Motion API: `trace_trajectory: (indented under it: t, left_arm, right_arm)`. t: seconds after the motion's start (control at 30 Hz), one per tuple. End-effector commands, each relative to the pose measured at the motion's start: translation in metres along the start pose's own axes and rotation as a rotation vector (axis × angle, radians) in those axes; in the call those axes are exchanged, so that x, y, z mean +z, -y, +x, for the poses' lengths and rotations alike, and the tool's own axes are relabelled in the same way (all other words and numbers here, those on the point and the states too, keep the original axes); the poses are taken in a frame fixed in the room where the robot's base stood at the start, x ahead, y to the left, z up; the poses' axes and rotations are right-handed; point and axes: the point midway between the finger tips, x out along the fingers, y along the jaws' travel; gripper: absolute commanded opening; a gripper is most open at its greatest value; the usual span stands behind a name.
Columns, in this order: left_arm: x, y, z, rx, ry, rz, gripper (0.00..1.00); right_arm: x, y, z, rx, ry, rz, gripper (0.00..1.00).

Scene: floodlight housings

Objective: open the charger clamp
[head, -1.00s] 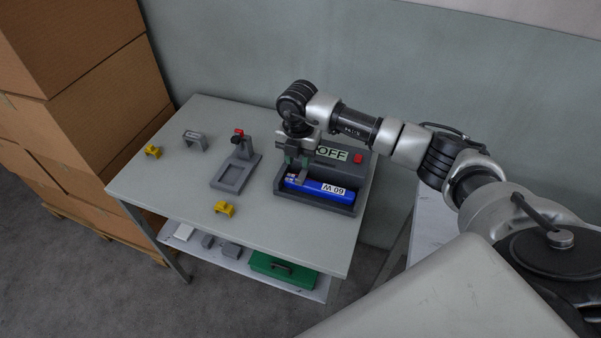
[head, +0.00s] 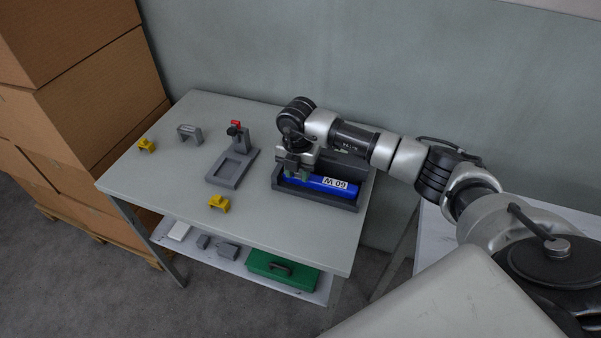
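My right gripper (head: 297,174) points down at the left end of the blue cylinder, over the charger. Its fingers overlap the parts there, so I cannot tell whether it is open or shut, or whether it touches anything. No clamp on the charger can be made out; the gripper covers that end. My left gripper is not in view.
A grey stand with a red handle (head: 234,127) is left of the charger. Two yellow brackets (head: 146,145) (head: 219,203) and a grey bracket (head: 190,133) lie on the table (head: 265,222). A green case (head: 282,272) sits on the lower shelf. Cardboard boxes (head: 85,110) stand at left.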

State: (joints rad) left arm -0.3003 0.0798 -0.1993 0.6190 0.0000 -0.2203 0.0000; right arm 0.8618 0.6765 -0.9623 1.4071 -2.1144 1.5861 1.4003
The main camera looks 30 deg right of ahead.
Motion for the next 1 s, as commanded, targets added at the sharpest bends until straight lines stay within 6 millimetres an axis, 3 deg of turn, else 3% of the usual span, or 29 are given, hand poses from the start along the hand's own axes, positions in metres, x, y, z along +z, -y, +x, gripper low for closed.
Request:
trace_trajectory:
  t: [0.03, 0.17, 1.0]
  left_arm:
    - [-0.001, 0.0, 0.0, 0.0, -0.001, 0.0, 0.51]
    - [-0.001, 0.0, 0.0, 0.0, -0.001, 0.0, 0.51]
    - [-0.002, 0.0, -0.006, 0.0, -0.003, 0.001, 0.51]
  right_arm:
    - [0.0, 0.0, 0.0, 0.0, 0.0, 0.0, 0.32]
    - [0.0, 0.0, 0.0, 0.0, 0.0, 0.0, 0.13]
    - [0.003, 0.0, -0.01, 0.001, 0.002, 0.001, 0.14]
